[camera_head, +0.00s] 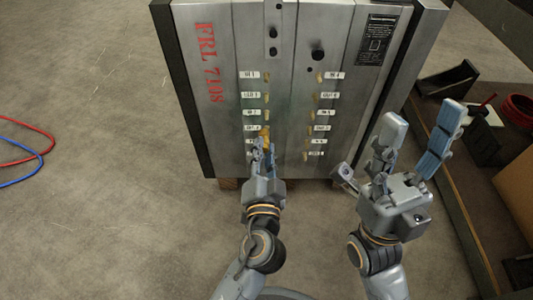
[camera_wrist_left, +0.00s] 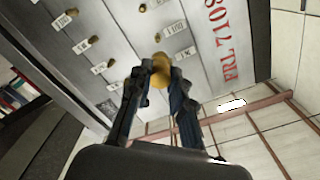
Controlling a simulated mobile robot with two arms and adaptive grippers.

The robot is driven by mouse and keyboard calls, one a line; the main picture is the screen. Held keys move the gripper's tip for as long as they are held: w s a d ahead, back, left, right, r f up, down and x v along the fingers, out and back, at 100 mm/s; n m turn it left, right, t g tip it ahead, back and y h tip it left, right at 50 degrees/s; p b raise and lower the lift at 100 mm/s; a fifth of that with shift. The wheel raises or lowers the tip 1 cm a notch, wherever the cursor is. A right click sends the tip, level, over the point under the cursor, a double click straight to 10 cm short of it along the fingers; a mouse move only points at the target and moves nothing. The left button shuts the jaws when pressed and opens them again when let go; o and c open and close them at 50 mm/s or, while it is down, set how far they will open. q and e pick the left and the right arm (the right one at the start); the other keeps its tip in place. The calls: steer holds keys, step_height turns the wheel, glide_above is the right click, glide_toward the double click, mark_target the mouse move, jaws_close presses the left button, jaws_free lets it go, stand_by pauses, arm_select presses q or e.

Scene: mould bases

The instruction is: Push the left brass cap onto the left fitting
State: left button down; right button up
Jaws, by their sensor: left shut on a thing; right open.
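A brass cap (camera_head: 265,134) is between the fingertips of my left gripper (camera_head: 262,148), at the lower part of the left column of fittings on the steel mould base (camera_head: 222,130). The cap also shows in the left wrist view (camera_wrist_left: 160,73), held by the shut fingers close to the mould face. The fitting behind it is hidden, so I cannot tell whether cap and fitting touch. Other small brass fittings (camera_head: 267,97) show above it in the left column. My right gripper (camera_head: 422,114) is open and empty, to the right of the mould base's front.
A right column of brass fittings (camera_head: 318,97) with white labels runs down the same face. A dark shelf or pallet edge (camera_head: 440,165) with a black wedge (camera_head: 446,80) and a red container (camera_head: 518,108) lies at right. Red and blue hoses (camera_head: 45,150) lie on the floor at left.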

mark_target(267, 139)
arm_select(q)
steer(key=shift+d+r, duration=0.1)
steer(key=shift+d, duration=0.25)
steer(key=shift+w, duration=0.25)
steer(key=w+p, duration=0.1)
steer(key=w, duration=0.4)
steer(key=shift+w, duration=0.35)
steer(key=shift+w+b, duration=0.35)
steer(key=shift+w, duration=1.2)
steer(key=shift+w, duration=0.1)
steer(key=shift+w+b, duration=0.3)
steer(key=shift+w, duration=0.35)
